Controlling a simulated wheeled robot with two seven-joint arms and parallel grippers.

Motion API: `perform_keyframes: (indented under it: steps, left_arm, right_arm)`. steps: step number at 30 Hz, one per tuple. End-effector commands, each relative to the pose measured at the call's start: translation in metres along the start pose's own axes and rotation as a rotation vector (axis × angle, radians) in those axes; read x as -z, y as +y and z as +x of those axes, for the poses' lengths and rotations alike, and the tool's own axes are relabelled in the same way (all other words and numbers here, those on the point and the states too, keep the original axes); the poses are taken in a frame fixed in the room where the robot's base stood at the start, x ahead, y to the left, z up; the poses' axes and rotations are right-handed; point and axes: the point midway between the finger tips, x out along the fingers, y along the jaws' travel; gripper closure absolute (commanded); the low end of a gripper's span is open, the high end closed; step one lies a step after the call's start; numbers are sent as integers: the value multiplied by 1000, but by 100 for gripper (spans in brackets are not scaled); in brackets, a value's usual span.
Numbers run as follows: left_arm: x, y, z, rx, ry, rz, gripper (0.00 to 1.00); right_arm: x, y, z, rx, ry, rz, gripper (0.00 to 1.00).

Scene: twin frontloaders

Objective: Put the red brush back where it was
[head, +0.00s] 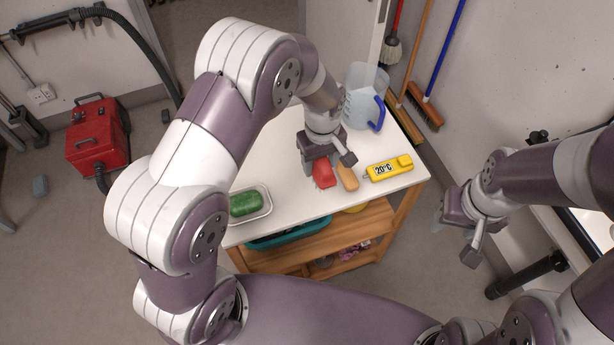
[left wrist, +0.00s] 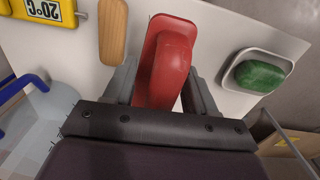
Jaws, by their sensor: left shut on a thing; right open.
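The red brush (head: 323,174) is on or just above the white top of the wooden cart, under my left gripper (head: 322,158). In the left wrist view the red brush (left wrist: 168,62) stands between the two fingers of the left gripper (left wrist: 160,90), which is shut on its handle. I cannot tell whether the brush touches the tabletop. My right gripper (head: 460,225) is open and empty, off to the right of the cart.
On the cart top (head: 285,150) are a wooden-backed brush (head: 347,177), a yellow thermometer (head: 388,168), a clear jug (head: 362,95) with a blue handle and a white dish (head: 262,212) holding a green block (head: 243,204). Brooms (head: 425,112) lean at the wall behind.

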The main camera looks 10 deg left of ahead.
Motion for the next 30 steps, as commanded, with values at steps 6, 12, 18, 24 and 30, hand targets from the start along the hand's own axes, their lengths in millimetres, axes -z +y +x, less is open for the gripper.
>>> perform_keyframes:
  steps: [6, 12, 18, 24, 30]
  left_arm:
    - [9, -27, 18, 0, 0, 2, 77]
    - [8, -28, 50, 2, -2, 3, 77]
    - [9, -27, 58, -2, 1, 3, 77]
    - [9, -27, 62, -1, 1, 3, 77]
    - [9, -27, 61, -1, 0, 2, 18]
  right_arm:
    - [0, 0, -2, 0, -1, 0, 46]
    - [0, 0, -1, 0, -1, 0, 46]
    - [0, 0, -1, 0, -1, 0, 46]
    - [0, 0, 1, 0, -1, 0, 46]
    - [0, 0, 0, 0, -1, 0, 46]
